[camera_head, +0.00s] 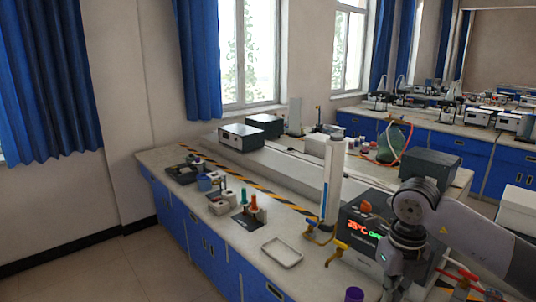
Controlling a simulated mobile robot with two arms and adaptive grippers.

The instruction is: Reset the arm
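My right arm (465,235) comes in from the right edge, over the near end of the lab bench. Its wrist (408,235) points down in front of a dark heater box (362,235) with a lit red and green display. The lower end of this arm (395,285) reaches the bottom edge of the picture. I cannot make out its fingertips or whether they are open. Nothing can be seen held in it. My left arm and gripper are not in view.
The bench (300,225) carries a white tray (282,252), a tall white cylinder (332,180), a block with coloured-handled tools (250,212) and a purple-topped item (354,295). Floor (110,270) at the left is clear. Another bench (460,140) stands behind.

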